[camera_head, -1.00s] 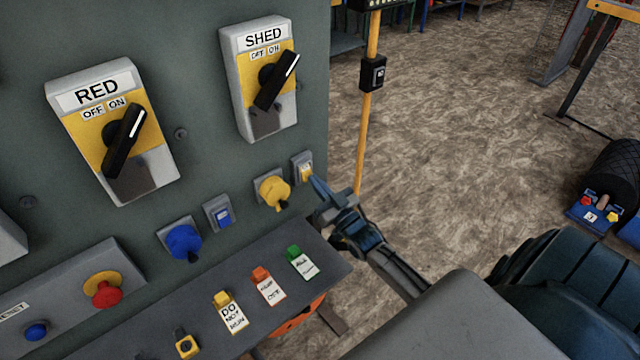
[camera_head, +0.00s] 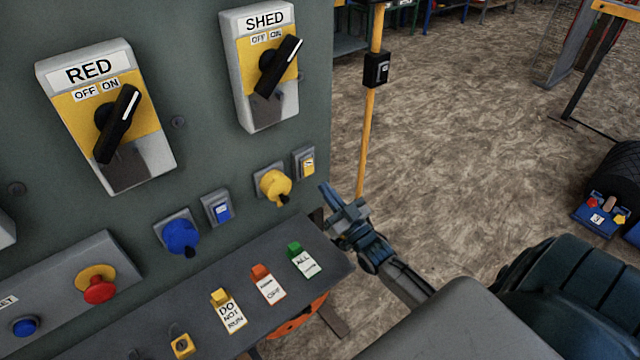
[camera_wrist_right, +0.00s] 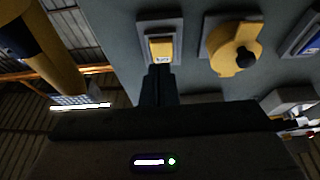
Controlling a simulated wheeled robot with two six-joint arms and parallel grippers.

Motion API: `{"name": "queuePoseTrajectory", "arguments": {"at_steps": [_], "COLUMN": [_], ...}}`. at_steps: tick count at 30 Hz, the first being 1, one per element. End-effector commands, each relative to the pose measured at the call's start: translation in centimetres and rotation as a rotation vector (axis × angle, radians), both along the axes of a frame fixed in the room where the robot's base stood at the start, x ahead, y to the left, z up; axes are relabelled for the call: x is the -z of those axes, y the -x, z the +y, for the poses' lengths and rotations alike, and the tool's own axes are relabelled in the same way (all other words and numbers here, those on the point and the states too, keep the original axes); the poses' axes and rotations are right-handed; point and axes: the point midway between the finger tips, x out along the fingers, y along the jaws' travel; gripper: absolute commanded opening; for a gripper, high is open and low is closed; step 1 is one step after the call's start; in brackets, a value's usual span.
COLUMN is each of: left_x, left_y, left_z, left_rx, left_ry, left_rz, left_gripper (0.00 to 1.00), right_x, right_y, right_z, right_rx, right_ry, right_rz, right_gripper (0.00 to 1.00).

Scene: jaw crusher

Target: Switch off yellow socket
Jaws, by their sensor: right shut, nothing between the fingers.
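The yellow socket (camera_head: 274,186) is a round yellow fitting with a dark knob, low on the right side of the grey-green panel. To its right is a small grey-framed switch with a yellow rocker (camera_head: 307,164). In the right wrist view the rocker (camera_wrist_right: 160,48) is just beyond my fingertips, with the yellow socket (camera_wrist_right: 233,50) to its right. My right gripper (camera_head: 324,188) is shut and empty, below and right of the switch, and appears apart from it in the head view. The rocker's exact tilt is hard to tell. My left gripper is out of view.
A blue socket (camera_head: 181,236) and its blue switch (camera_head: 219,209) are left of the yellow pair. A ledge with tagged blocks (camera_head: 228,311) juts out below. RED (camera_head: 105,115) and SHED (camera_head: 262,65) rotary switches are above. A yellow post (camera_head: 369,120) stands right of the panel.

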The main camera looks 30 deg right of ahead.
Motion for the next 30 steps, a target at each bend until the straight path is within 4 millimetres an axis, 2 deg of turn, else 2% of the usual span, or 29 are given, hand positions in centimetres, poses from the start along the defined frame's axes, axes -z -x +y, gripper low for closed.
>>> {"name": "queuePoseTrajectory", "arguments": {"at_steps": [3,8,30], "left_x": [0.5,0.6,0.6], "left_y": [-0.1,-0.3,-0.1], "left_z": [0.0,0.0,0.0], "left_rx": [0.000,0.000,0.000], "left_ry": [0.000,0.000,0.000], "left_rz": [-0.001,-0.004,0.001], "left_gripper": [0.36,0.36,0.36], "right_x": [0.9,1.2,1.2], "right_y": [1.7,2.9,3.0], "right_z": [-0.1,-0.2,-0.2], "right_rx": [-0.001,0.000,0.000], "right_ry": [0.001,-0.001,-0.001], "right_rz": [0.002,0.000,-0.001], "right_gripper": [0.00,0.00,0.00]}}
